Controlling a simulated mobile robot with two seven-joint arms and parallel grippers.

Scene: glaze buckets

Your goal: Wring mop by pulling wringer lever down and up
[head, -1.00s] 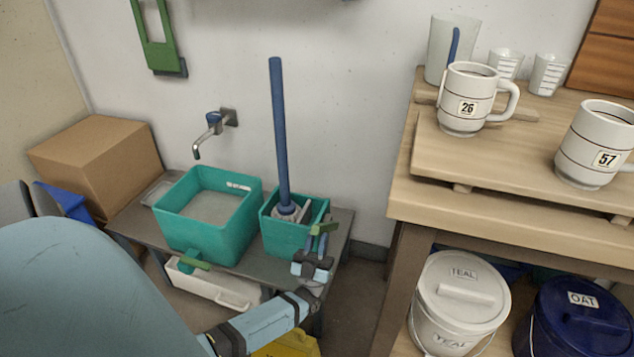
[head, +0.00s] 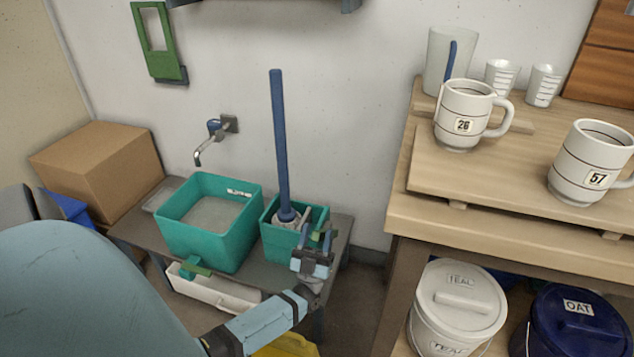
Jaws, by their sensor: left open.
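The mop (head: 280,145) stands nearly upright, its blue handle rising from the small teal wringer bucket (head: 279,244). Its head is down in the wringer (head: 292,219), mostly hidden. The wringer lever's green grip (head: 317,235) shows at the bucket's right front, low beside the rim; the rest of the lever is largely hidden. My left gripper (head: 316,234) is open in front of the bucket's right side, its blue fingers on either side of the green grip. I cannot tell whether they touch it. My right gripper is out of view.
A larger teal basin (head: 232,241) of water stands left of the wringer bucket on the grey bench (head: 340,232). A white trough (head: 221,293) is in front. A wooden worktable (head: 400,225) with mugs stands at right, lidded buckets (head: 460,305) below.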

